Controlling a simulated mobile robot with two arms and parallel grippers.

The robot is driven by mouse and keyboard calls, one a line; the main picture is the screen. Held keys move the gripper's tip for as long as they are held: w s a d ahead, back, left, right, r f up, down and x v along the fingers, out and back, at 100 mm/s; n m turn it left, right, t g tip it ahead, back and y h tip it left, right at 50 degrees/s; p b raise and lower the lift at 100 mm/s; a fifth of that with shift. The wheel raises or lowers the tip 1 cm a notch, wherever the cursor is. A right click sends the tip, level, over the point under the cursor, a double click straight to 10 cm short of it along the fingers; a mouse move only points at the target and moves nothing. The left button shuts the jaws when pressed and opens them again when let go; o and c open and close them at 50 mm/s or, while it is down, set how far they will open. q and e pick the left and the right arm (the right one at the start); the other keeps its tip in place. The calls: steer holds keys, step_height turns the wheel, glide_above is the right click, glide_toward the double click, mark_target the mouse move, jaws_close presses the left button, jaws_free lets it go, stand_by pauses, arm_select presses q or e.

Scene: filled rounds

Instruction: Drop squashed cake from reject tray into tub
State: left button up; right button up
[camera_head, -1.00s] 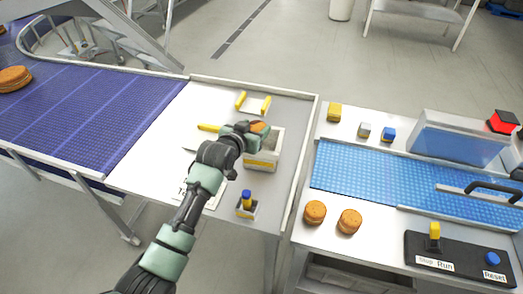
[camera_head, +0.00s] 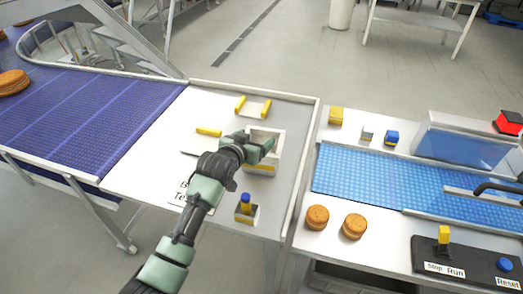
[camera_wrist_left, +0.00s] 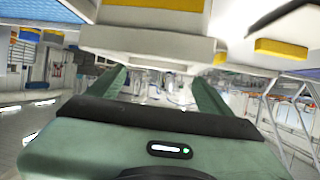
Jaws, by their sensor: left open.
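The tub (camera_head: 279,160), a white box with a yellow band, stands on the left table. My left gripper (camera_head: 268,148) is at the tub's opening, its fingers over the rim. In the left wrist view its two green fingers (camera_wrist_left: 163,85) are spread with nothing between them. A white wall with a yellow strip, apparently the tub (camera_wrist_left: 150,35), fills the top of that view. The white tray with yellow ends, apparently the reject tray (camera_head: 253,108), lies behind the tub and looks empty. The squashed cake is not visible; the tub's inside is partly hidden by my gripper.
Two round cakes (camera_head: 317,217) (camera_head: 354,226) sit on the right table, in front of the blue belt (camera_head: 360,180). A cake stack (camera_head: 12,82) is on the purple conveyor (camera_head: 90,110).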

arm_select(q)
steer(key=shift+s, duration=0.1)
steer(key=b+v, duration=0.1)
steer(key=v, duration=0.6)
steer(key=shift+s+a, duration=0.2)
steer(key=shift+s, duration=0.05)
